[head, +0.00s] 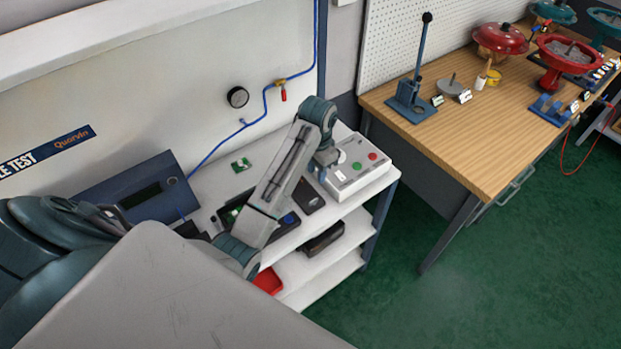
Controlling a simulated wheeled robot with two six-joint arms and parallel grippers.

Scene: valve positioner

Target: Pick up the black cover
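A dark, flat, rounded-rectangular piece (309,197) lies on the white bench top, just right of my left forearm; it may be the black cover. My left arm reaches over the bench from the left and bends down at the wrist. My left gripper (319,171) is small here, beside the grey box with buttons and above and behind the dark piece, apart from it in the picture. Its fingers are too unclear to tell open from shut. My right gripper is not in view.
The grey button box (357,168) stands at the bench's right end. A black box (322,239) and red tray (268,281) sit on lower shelves. A wooden workbench (480,140) stands right.

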